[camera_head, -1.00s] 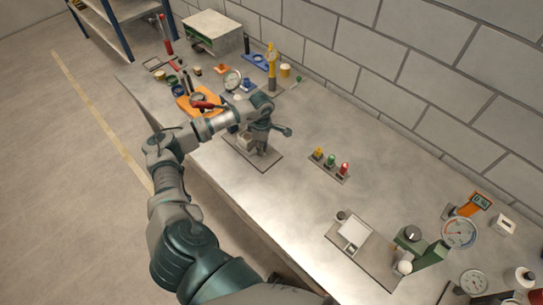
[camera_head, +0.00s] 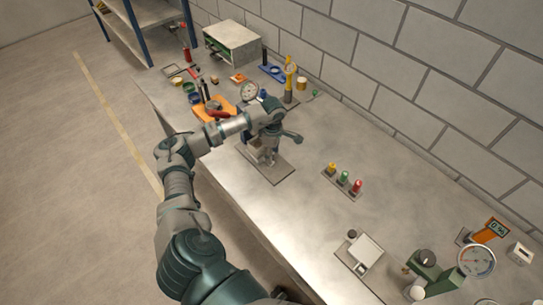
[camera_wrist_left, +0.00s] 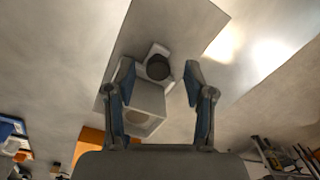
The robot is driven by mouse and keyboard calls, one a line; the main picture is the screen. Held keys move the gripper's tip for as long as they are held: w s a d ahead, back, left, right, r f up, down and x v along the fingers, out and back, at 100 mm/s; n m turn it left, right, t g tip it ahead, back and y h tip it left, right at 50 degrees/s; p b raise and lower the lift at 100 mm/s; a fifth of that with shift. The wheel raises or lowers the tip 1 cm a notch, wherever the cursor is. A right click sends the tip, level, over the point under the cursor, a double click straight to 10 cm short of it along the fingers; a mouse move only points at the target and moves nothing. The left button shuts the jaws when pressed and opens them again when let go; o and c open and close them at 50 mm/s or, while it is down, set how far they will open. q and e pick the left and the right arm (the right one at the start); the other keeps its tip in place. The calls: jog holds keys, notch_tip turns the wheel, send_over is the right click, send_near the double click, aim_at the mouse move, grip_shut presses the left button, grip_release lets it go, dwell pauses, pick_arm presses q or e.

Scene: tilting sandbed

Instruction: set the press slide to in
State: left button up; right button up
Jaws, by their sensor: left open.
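My left gripper (camera_head: 267,153) is over a grey base plate (camera_head: 284,172) on the bench, pointing down. In the left wrist view the gripper (camera_wrist_left: 158,72) is open, a finger on each side of a dark round knob (camera_wrist_left: 158,67). The knob sits at one end of a pale block (camera_wrist_left: 147,95) on the plate (camera_wrist_left: 185,30); this looks like the press slide. The block's near face has a round opening. I cannot tell whether the fingers touch the knob. In the head view my gripper mostly hides the block. My right gripper is not in view.
An orange tray (camera_head: 212,114) and a dial gauge (camera_head: 249,91) stand close beyond my left wrist. Several coloured buttons (camera_head: 343,180) are to the right. A plate with a white square (camera_head: 367,250) and a green device (camera_head: 430,272) stand lower right. Bench between is clear.

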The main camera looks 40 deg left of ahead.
pick_arm(q)
notch_tip(320, 180, up, 10)
jog(key=shift+w+a, duration=0.2)
